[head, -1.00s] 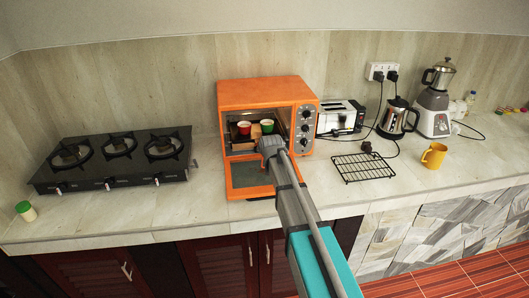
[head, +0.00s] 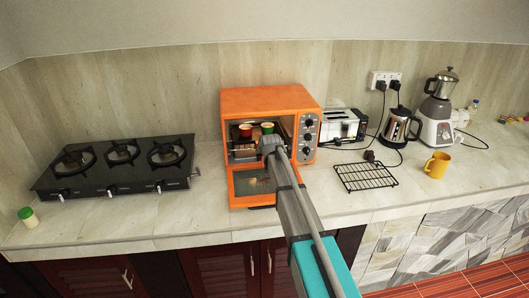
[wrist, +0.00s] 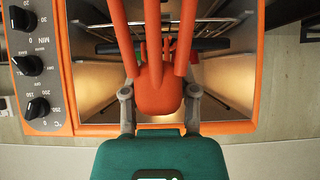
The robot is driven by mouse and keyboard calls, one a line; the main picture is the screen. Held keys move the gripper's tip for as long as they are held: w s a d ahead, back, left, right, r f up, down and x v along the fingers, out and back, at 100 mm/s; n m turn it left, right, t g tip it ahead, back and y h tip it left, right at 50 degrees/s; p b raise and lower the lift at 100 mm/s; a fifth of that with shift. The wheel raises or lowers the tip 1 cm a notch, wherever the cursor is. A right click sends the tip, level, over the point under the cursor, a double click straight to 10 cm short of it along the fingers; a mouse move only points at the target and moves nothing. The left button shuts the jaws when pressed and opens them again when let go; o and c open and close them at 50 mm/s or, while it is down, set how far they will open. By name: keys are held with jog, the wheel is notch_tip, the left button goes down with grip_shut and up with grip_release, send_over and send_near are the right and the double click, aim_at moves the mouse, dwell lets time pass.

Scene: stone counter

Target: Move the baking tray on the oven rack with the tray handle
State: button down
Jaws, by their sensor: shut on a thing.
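The orange oven (head: 262,98) stands on the counter with its door (head: 251,184) folded down. Inside, a dark baking tray (head: 241,152) shows partly, with a red cup (head: 246,129) and a green-rimmed red cup (head: 267,128) above it. My gripper (wrist: 158,98) is at the oven mouth, shut on the red-orange tray handle (wrist: 158,82), whose prongs reach into the oven. In the wrist view, dark edges lie by the prongs, and I cannot tell whether the handle is hooked on the tray. Wires of the oven rack (wrist: 185,20) show beyond. My gripper and arm hide part of the opening.
The oven's knobs (head: 308,138) are beside the opening. A black wire rack (head: 365,176), toaster (head: 340,124), kettle (head: 399,126), blender (head: 437,108) and yellow mug (head: 437,165) stand right. A gas stove (head: 116,165) stands left. Counter left of the oven door is clear.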

jog(key=shift+w+a, duration=0.1)
jog(key=shift+w, duration=2.1)
jog(key=shift+f+b, duration=0.95)
jog(key=shift+b, duration=0.05)
jog(key=shift+s+f+g+p, duration=0.15)
jog(key=shift+g+p, duration=0.2)
jog(key=shift+g, duration=0.05)
jog(key=shift+b, duration=0.3)
dwell(0.6)
jog(key=shift+f, duration=0.15)
jog(key=shift+s, duration=0.15)
dwell(1.9)
jog(key=shift+s, duration=0.7)
jog(key=shift+s, duration=0.35)
